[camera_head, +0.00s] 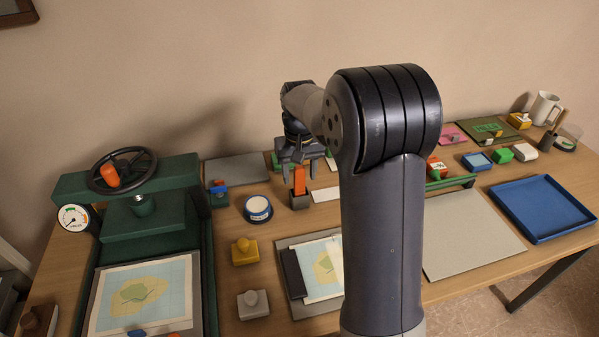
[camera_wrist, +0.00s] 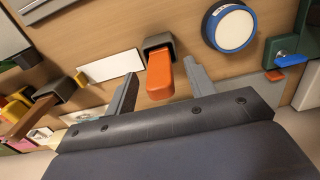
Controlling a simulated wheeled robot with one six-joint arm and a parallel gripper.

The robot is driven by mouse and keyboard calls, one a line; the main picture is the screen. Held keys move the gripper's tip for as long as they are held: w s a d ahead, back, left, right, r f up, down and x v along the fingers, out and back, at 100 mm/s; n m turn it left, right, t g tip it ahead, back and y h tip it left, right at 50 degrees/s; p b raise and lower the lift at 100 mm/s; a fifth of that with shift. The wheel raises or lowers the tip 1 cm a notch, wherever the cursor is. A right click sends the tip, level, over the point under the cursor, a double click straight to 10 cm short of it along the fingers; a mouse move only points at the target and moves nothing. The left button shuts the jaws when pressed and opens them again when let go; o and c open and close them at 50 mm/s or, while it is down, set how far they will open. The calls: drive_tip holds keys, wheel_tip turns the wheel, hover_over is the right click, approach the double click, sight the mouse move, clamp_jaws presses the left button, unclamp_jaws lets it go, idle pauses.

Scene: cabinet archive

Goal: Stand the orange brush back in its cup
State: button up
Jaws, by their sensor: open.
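The orange brush (camera_head: 299,178) stands upright in a small dark square cup (camera_head: 299,201) on the table, left of my arm in the head view. My gripper (camera_head: 299,158) is just above it, pointing down. In the wrist view the orange brush (camera_wrist: 160,76) sticks out of the dark cup (camera_wrist: 158,42) toward the camera. My open gripper (camera_wrist: 160,72) has one finger on each side of the brush, with gaps visible on both sides. The fingers do not appear to touch it. The gripper holds nothing.
A round blue-and-white tin (camera_head: 258,209) stands left of the cup. A green press (camera_head: 140,215) with a handwheel fills the left side. A white strip (camera_wrist: 110,66) and a brown-handled piece (camera_wrist: 30,115) lie nearby. A blue tray (camera_head: 543,207) is far right.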

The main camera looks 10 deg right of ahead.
drive_tip(key=shift+r+p, duration=2.1)
drive_tip(key=shift+r, duration=0.6)
wheel_tip(320, 180, up, 11)
drive_tip(key=shift+f+b, duration=0.15)
drive_tip(key=shift+b, duration=0.3)
wheel_tip(320, 180, down, 12)
drive_tip(key=shift+r, duration=0.1)
drive_tip(key=shift+f+b, duration=0.7)
drive_tip(key=shift+f, duration=0.1)
